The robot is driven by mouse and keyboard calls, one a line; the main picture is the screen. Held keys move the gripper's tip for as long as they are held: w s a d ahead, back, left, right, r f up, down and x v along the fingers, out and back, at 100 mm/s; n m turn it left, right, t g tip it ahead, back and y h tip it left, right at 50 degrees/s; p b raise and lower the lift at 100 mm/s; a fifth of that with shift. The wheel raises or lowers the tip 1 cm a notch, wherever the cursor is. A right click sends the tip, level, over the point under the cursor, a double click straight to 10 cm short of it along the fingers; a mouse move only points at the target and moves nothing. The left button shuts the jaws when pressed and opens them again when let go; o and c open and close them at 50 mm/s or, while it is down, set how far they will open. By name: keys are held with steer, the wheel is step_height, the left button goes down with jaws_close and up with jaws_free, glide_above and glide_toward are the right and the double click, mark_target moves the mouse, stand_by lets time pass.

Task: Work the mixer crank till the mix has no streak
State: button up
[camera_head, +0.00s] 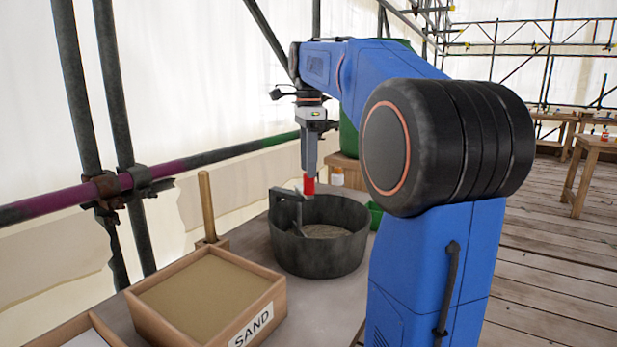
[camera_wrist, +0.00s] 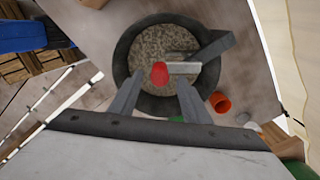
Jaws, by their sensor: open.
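The mixer is a dark round tub (camera_head: 322,262) on the bench, with an upright bracket and bar at its left side. Its crank has a red knob (camera_head: 308,185), which also shows in the wrist view (camera_wrist: 159,73). The mix (camera_wrist: 160,45) looks speckled grey-brown and grainy; part of it is hidden by the crank, and I cannot tell whether streaks remain. My gripper (camera_head: 309,170) points down right at the knob. In the wrist view its open fingers lie on either side of the knob with gaps; the exact height between them is unclear.
A wooden box of sand (camera_head: 205,298) labelled SAND stands left of the tub. A wooden handle (camera_head: 206,205) rises behind it. A scaffold pipe (camera_head: 240,150) runs behind the bench.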

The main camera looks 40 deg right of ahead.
steer(key=shift+f, duration=1.95)
jaws_close()
